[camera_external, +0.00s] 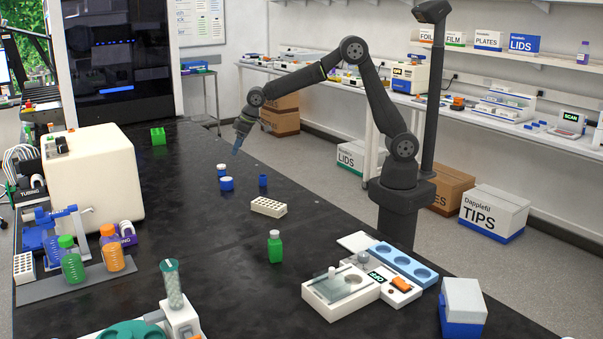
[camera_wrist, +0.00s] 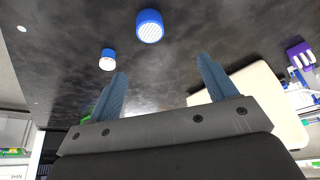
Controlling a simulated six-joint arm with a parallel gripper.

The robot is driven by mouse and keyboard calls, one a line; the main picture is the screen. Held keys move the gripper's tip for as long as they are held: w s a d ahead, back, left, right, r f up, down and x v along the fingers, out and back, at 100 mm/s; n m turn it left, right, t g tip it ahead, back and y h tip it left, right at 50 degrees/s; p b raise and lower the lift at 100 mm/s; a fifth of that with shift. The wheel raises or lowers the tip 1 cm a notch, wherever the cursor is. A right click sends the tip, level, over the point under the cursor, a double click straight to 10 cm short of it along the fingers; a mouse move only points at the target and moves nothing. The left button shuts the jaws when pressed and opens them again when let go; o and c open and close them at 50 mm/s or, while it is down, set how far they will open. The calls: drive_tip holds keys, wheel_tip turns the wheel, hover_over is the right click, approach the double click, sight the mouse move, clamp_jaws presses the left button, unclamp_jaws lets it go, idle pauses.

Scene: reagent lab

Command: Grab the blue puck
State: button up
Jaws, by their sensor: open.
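A white rack (camera_external: 268,207), green bottle (camera_external: 275,247) and green block (camera_external: 158,136) are farther off. A large cream machine (camera_external: 95,180) is left.

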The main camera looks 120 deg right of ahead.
drive_tip(key=s+d, duration=0.1)
approach(226, 179)
drive_tip(key=x, duration=1)
drive_tip(key=shift+c, duration=0.5)
drive_tip(key=c, duration=1)
